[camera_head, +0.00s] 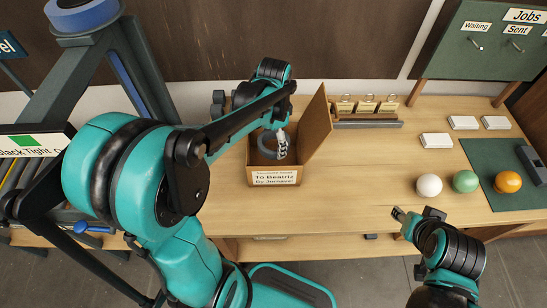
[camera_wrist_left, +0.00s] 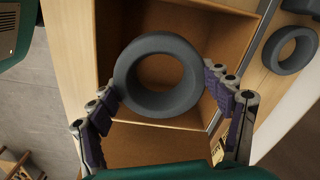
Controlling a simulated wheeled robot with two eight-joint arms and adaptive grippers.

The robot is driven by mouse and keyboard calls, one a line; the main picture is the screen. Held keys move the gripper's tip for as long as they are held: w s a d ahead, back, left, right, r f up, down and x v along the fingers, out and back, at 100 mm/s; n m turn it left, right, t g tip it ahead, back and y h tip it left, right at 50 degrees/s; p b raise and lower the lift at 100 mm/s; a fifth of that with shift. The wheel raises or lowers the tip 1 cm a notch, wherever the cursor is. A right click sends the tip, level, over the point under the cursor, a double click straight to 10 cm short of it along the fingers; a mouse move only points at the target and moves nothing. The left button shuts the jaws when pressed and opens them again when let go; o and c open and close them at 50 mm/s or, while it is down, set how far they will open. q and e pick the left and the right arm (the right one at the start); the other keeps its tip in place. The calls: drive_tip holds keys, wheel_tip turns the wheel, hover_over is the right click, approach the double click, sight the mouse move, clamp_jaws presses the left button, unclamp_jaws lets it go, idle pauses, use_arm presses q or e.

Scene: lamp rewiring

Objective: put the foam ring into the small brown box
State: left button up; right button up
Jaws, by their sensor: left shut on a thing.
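The small brown box (camera_head: 316,127) stands open on the table, its raised lid or side panel leaning to the right and a label "To Beatriz" on its front. My left gripper (camera_head: 276,143) reaches down over the box opening. In the left wrist view the gripper (camera_wrist_left: 168,108) is shut on the grey foam ring (camera_wrist_left: 128,75), with a finger against each side. The box's brown interior (camera_wrist_left: 222,35) shows behind the ring. The head view does not clearly show whether the ring touches the box floor. My right gripper (camera_head: 420,214) hangs near the table's front edge, away from the box.
Another dark ring (camera_wrist_left: 275,47) lies outside the box in the left wrist view. White (camera_head: 429,185), green (camera_head: 465,181) and orange (camera_head: 507,182) balls sit at the right. The table between box and balls is clear.

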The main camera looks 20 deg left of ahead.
use_arm(q)
drive_tip(key=f, duration=0.1)
drive_tip(key=b, duration=0.3)
hover_over(274, 164)
wheel_tip(274, 164, down, 7)
wheel_tip(274, 164, down, 4)
drive_tip(key=shift+r+b, duration=0.25)
drive_tip(key=shift+b, duration=0.5)
drive_tip(key=shift+r, duration=0.1)
drive_tip(key=shift+s, duration=0.1)
drive_tip(key=o, duration=0.5)
drive_tip(key=shift+f, duration=0.2)
drive_tip(key=shift+c, duration=0.2)
drive_tip(key=o, duration=0.4)
drive_tip(key=shift+c, duration=0.2)
